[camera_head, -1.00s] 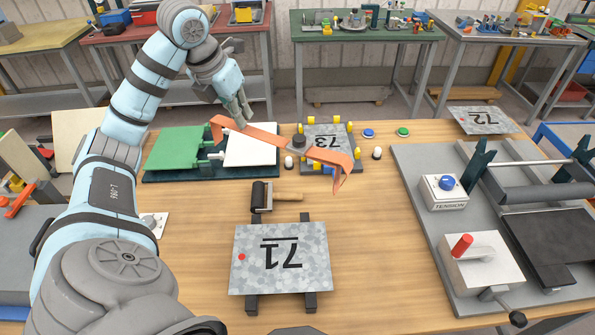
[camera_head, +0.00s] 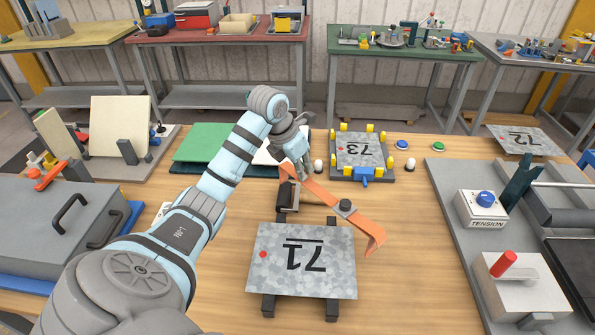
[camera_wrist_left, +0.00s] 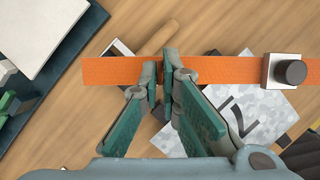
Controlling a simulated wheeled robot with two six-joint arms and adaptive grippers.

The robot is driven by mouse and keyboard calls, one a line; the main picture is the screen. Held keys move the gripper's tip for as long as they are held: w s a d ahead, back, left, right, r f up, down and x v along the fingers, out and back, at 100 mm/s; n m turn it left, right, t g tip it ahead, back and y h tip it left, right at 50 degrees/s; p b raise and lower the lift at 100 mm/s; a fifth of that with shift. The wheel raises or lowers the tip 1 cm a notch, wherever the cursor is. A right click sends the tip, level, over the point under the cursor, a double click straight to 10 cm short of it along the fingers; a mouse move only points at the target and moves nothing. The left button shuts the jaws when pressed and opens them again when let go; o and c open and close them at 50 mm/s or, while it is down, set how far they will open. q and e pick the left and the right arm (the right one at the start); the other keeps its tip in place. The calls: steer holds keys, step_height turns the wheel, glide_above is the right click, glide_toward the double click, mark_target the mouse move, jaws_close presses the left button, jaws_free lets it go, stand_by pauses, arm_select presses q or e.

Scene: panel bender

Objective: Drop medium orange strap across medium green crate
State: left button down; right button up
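The orange strap (camera_head: 335,201) hangs in my left gripper (camera_head: 302,170), with bent ends and a small block with a dark knob (camera_head: 345,207) on it. In the left wrist view the strap (camera_wrist_left: 220,70) runs crosswise between the fingertips of the left gripper (camera_wrist_left: 166,72), which are closed on it left of the block. The strap is above the bench, near the far edge of the plate marked 71 (camera_head: 300,262). I cannot make out a green crate; a flat green panel (camera_head: 205,142) lies behind my left arm. My right gripper is not in view.
The plate marked 73 (camera_head: 360,150), ringed by yellow posts, lies beyond the strap. A roller tool (camera_head: 288,195) lies under the gripper. A grey tension machine (camera_head: 482,208) stands at right. Bare bench (camera_head: 405,270) shows between that machine and plate 71.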

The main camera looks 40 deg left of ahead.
arm_select(q)
steer(key=shift+s+a+f, duration=0.2)
steer(key=shift+s+f, duration=0.25)
steer(key=shift+f, duration=0.05)
steer(key=c, duration=1.8)
jaws_free()
steer(key=shift+w, duration=0.1)
steer(key=shift+r, duration=0.1)
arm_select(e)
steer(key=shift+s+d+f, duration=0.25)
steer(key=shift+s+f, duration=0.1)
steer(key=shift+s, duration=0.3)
arm_select(q)
steer(key=shift+s, duration=0.2)
